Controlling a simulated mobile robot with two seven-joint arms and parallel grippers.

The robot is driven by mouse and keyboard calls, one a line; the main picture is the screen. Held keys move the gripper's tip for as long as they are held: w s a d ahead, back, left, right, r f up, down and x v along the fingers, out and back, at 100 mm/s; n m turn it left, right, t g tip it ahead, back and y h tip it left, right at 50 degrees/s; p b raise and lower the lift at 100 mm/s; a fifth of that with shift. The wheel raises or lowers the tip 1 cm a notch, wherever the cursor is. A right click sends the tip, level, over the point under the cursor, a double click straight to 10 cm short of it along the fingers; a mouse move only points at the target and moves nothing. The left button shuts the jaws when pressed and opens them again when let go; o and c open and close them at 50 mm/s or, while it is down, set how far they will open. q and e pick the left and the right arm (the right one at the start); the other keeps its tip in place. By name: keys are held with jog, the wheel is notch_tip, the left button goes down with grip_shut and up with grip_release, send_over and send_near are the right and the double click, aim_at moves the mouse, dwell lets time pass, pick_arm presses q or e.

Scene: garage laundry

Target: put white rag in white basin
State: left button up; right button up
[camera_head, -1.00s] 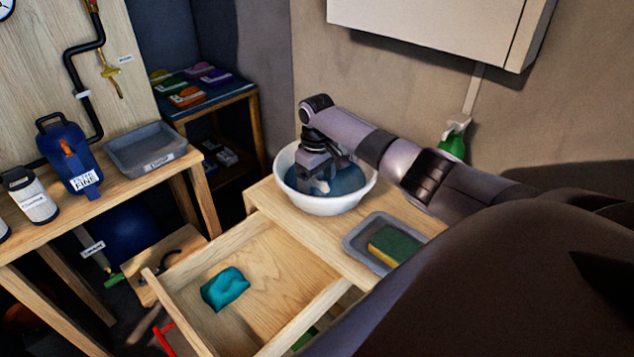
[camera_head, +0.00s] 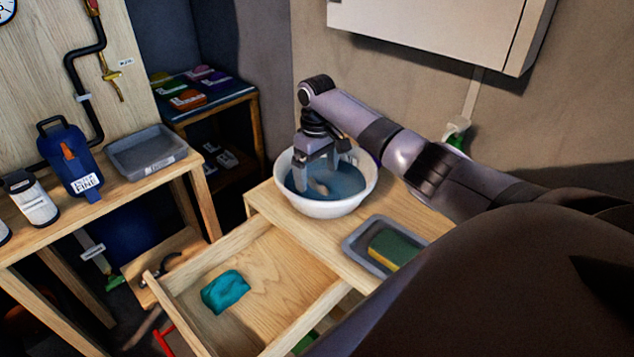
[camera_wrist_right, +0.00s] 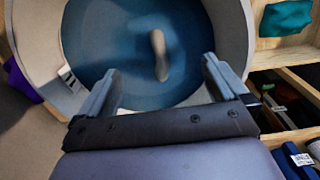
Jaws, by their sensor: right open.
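The white basin (camera_head: 322,208) stands on the wooden top above the open drawer, with blue water inside. A small pale off-white piece (camera_head: 318,187), apparently the white rag, lies inside the basin against the blue. In the right wrist view the same pale piece (camera_wrist_right: 159,55) shows as a narrow strip, apart from both fingers. My right gripper (camera_head: 320,179) points down over the basin, open, with its fingers (camera_wrist_right: 160,68) on either side of the pale piece's line of view. My left gripper is out of view.
A grey tray (camera_head: 350,246) with a green and yellow sponge (camera_head: 392,248) sits right of the basin. The open drawer (camera_head: 278,262) holds a teal cloth (camera_head: 226,291). A bench with a grey tray (camera_head: 120,159) and blue jug (camera_head: 70,160) is at left. A white cabinet (camera_head: 430,25) hangs above.

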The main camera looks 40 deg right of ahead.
aim_at(317, 182)
notch_tip(317, 182, up, 7)
jog(key=shift+r, duration=0.15)
dwell(0.7)
